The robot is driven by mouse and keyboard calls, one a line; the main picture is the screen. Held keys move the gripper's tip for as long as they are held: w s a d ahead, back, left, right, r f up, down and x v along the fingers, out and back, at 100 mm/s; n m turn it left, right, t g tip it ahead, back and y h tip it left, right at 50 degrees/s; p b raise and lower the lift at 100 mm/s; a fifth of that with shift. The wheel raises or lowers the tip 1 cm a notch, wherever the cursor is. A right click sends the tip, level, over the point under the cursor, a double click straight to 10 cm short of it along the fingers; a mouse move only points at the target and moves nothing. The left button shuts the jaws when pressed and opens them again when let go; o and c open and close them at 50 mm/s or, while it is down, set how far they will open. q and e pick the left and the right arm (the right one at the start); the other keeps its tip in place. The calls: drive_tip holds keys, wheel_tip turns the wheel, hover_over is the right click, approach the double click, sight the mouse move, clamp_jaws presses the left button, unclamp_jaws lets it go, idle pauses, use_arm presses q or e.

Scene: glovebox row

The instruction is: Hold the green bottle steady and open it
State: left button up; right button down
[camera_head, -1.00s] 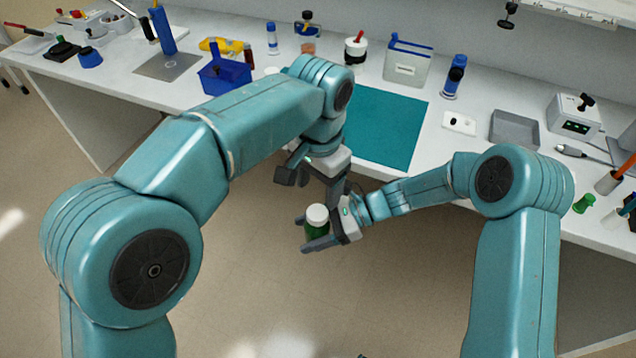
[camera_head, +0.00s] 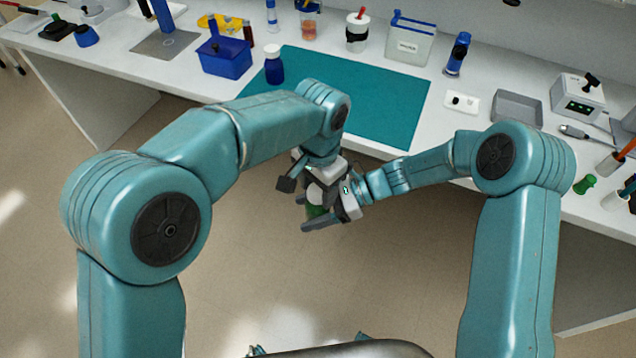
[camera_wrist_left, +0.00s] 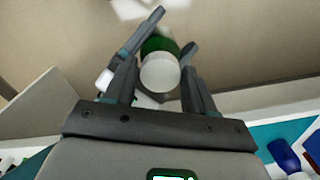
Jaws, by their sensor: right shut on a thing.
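The green bottle (camera_head: 315,211) has a white cap (camera_head: 316,194) and is held in the air in front of the bench. My right gripper (camera_head: 312,222) is shut on its body. My left gripper (camera_head: 300,190) is just above and beside the cap, partly covering it in the head view. In the left wrist view the white cap (camera_wrist_left: 160,74) faces the camera, with the green body (camera_wrist_left: 158,44) behind it. The fingers of my left gripper (camera_wrist_left: 160,88) are open, one on each side of the cap, with gaps visible. The bottle's lower part is mostly hidden.
A teal mat (camera_head: 385,95) lies on the white bench, with a blue bottle (camera_head: 274,70) on its left part. A blue box (camera_head: 226,58), a clear bin (camera_head: 408,45) and a grey tray (camera_head: 517,108) stand around it. The floor space before the bench is clear.

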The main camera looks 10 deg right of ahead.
use_arm(q)
drive_tip(key=c, duration=0.7)
drive_tip(key=n, duration=0.6)
drive_tip(key=shift+n, duration=0.3)
drive_tip(key=o, duration=1.2)
drive_tip(key=shift+c, duration=0.2)
